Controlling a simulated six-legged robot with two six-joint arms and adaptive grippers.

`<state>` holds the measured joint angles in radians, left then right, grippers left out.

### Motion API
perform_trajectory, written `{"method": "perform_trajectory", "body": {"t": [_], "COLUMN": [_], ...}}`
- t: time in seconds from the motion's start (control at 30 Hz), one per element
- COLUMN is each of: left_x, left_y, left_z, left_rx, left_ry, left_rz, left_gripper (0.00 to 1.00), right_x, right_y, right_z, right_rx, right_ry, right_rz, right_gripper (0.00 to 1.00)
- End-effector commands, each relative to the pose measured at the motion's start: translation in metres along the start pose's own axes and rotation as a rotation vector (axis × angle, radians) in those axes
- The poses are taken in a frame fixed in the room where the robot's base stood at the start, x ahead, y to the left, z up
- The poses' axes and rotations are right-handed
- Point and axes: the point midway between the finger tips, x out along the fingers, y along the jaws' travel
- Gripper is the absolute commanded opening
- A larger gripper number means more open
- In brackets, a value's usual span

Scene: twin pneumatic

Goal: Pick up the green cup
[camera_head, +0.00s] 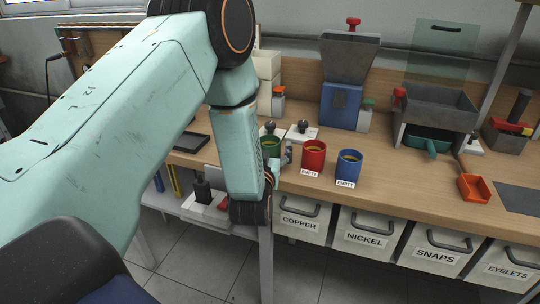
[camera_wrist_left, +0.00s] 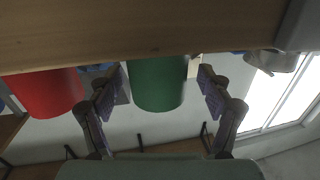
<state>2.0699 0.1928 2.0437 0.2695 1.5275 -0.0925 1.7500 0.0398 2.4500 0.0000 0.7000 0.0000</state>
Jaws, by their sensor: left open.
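The green cup (camera_head: 270,146) stands upright near the front edge of the wooden workbench (camera_head: 385,190), partly hidden by my left arm in the head view. My left gripper (camera_head: 283,156) is low at the bench edge, beside the cup and mostly hidden behind the arm. In the left wrist view, which shows the scene upside down, the green cup (camera_wrist_left: 158,84) appears between the two spread fingers of the open left gripper (camera_wrist_left: 160,92). Gaps show on both sides, and I cannot tell how deep the cup sits between the fingers. My right gripper is not in view.
A red cup (camera_head: 313,156) and a blue cup (camera_head: 348,166) stand close to the right, with "EMPTY" labels at the bench edge. Labelled drawers (camera_head: 365,233) hang below. A blue-grey hopper machine (camera_head: 342,100) stands behind. An orange scoop (camera_head: 473,187) lies at right.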

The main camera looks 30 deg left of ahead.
Motion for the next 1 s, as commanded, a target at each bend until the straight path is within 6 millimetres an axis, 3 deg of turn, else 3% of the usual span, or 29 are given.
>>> {"method": "perform_trajectory", "body": {"t": [0.27, 1.0], "left_x": [0.005, 0.0047], "left_y": [0.0038, 0.0035], "left_z": [-0.0002, -0.0005], "left_rx": [0.002, 0.001], "left_ry": [0.0, 0.0], "left_rz": [0.004, 0.003], "left_gripper": [0.79, 0.16], "right_x": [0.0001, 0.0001], "right_y": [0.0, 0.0], "right_z": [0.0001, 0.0], "right_rx": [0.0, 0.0], "right_ry": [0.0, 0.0], "right_rz": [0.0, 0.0], "right_gripper": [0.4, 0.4]}}
